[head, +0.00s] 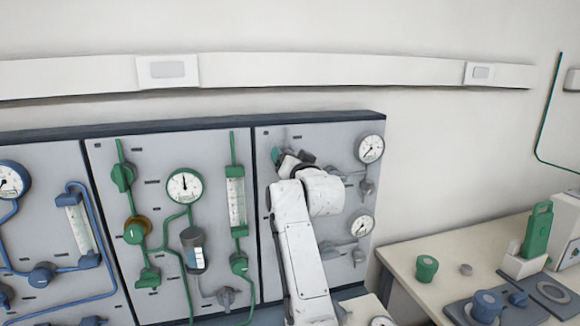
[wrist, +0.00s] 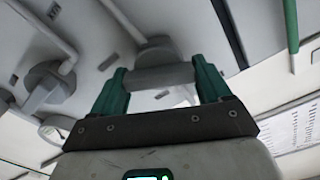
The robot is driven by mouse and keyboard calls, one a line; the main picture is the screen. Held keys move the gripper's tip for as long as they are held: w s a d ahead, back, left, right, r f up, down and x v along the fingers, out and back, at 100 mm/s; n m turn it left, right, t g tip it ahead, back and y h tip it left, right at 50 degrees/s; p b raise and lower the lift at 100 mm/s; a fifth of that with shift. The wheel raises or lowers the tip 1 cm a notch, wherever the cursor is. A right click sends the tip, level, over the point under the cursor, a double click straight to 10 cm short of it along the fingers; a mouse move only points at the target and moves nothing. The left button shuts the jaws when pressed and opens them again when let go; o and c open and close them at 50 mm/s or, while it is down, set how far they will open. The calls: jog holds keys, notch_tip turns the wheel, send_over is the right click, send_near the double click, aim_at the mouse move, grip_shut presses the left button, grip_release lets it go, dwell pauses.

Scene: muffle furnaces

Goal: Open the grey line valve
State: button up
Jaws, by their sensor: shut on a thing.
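My gripper (wrist: 165,85) has green fingers, and they are shut on a grey valve handle (wrist: 158,76). The handle lies crosswise between the fingers, with a rounded grey hub (wrist: 157,45) just beyond it. In the head view my gripper (head: 290,158) is at the upper left of the right-hand grey panel (head: 285,133). My white arm hides much of that panel's left side, and the held handle is hard to make out there. I cannot tell from these frames how far the valve is turned.
Two gauges (head: 370,149) and smaller grey valves (head: 366,187) sit on the panel's right side. Another grey valve (wrist: 47,84) and pipes are close by in the wrist view. Green pipework fills the middle panel (head: 110,225). A bench (head: 400,258) stands at right.

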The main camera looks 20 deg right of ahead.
jog(key=m, duration=0.6)
jog(key=shift+d+f, duration=0.1)
jog(key=shift+f, duration=0.05)
jog(key=m, duration=0.4)
jog(key=shift+f+m, duration=0.1)
jog(key=shift+m, duration=0.2)
jog(key=shift+d+f+m+p, duration=0.15)
jog(key=shift+m+p, duration=0.4)
jog(key=shift+m, duration=0.45)
jog(key=o, duration=1)
jog(key=shift+c, duration=0.2)
jog(key=shift+s, duration=0.1)
jog(key=s+b, duration=0.2)
jog(key=s, duration=0.8)
jog(key=shift+s+b, duration=0.3)
jog(key=shift+b, duration=0.05)
